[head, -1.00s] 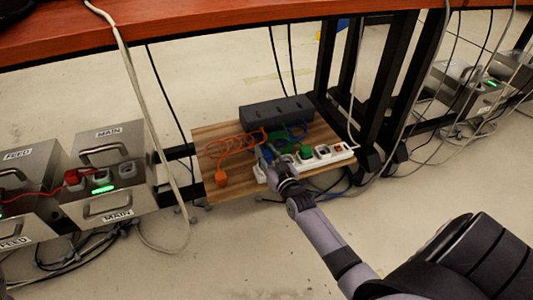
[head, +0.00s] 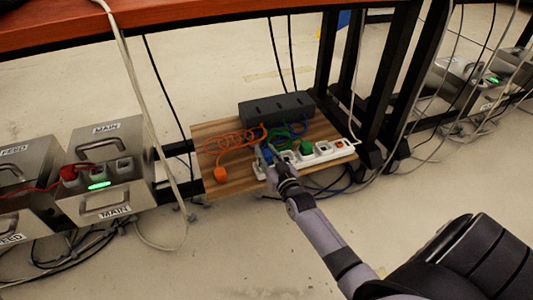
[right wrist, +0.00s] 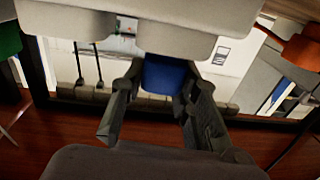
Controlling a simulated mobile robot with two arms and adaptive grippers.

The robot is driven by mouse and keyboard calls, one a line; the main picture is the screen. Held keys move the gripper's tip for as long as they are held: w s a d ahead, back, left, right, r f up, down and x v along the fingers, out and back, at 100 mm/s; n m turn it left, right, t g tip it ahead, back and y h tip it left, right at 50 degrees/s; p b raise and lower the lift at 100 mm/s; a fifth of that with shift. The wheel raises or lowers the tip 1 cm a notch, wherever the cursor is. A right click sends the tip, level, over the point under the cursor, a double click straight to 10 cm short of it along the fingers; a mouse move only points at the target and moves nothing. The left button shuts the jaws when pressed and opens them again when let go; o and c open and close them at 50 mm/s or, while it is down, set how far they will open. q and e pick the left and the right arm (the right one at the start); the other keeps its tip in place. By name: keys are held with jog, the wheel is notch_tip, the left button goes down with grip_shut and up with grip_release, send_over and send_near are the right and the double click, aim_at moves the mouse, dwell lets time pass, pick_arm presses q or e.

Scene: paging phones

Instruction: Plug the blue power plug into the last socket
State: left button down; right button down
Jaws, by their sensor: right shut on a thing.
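The white power strip (head: 325,152) lies along the front edge of a wooden board (head: 238,181). My right gripper (head: 266,156) is over the left part of the strip. It is shut on the blue power plug, which shows between the fingers in the right wrist view (right wrist: 163,76). In the head view the plug is mostly hidden by the gripper, and I cannot tell whether it sits in a socket. A green plug (head: 306,147) stands in the strip to the right of the gripper. The strip's right end has free-looking sockets. My left gripper is not in view.
An orange plug (head: 221,174) with a coiled orange cord lies at the board's left. A black power box (head: 275,107) stands behind the strip. Metal MAIN boxes (head: 103,170) stand at the left. Black table legs (head: 385,90) rise at the right, with hanging cables around.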

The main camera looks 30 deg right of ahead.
jog(key=shift+f, duration=0.25)
jog(key=c, duration=1.2)
grip_release()
jog(key=shift+o, duration=0.2)
jog(key=shift+s, duration=0.1)
jog(key=s+a, duration=0.2)
jog(key=s, duration=0.9)
jog(key=shift+s, duration=0.35)
